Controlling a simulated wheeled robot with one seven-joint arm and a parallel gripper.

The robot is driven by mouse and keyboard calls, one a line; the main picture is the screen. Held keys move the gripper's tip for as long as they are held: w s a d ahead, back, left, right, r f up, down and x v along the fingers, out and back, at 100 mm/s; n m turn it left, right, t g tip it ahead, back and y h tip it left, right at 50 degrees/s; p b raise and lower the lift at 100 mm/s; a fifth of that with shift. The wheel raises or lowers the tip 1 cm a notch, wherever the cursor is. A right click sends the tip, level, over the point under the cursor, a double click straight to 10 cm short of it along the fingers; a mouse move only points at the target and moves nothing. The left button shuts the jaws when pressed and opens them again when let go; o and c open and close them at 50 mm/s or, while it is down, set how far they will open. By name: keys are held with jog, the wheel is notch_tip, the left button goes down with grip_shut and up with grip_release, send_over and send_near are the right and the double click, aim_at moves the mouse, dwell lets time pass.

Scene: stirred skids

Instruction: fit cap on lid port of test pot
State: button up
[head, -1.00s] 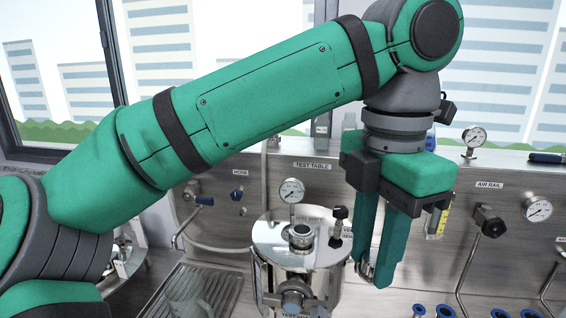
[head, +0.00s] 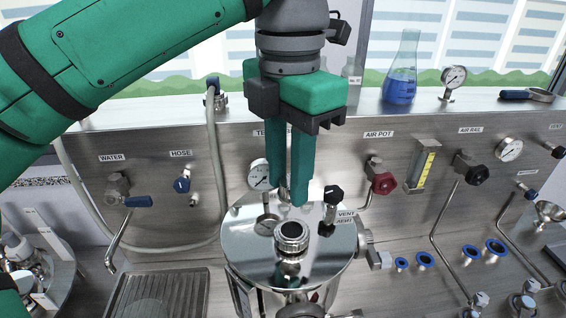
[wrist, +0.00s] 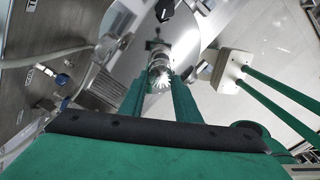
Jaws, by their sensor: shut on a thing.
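The test pot (head: 240,290) is a shiny steel vessel with a mirror-like lid (head: 250,250). Its lid port (head: 292,232) is a short, round, upright metal neck near the middle of the lid. My gripper (head: 291,198) points down over the back part of the lid, behind the port in the head view. In the wrist view my gripper (wrist: 160,82) is shut on a small shiny metal cap (wrist: 159,76) between its fingertips. In the head view the fingers mostly hide the cap. Its gap to the port cannot be judged.
A black-knobbed vent valve (head: 332,197) stands on the lid, right of my fingers. A red-knobbed air valve (head: 381,182) is on the steel panel. A hose (head: 213,150) hangs left, above a drain tray (head: 160,294).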

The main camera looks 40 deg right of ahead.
notch_tip(320, 180, down, 6)
jog(key=shift+s+r, duration=0.1)
dwell(0.4)
dwell(0.4)
jog(key=shift+a, duration=0.15)
dwell(0.4)
jog(key=shift+f, duration=0.8)
dwell(1.0)
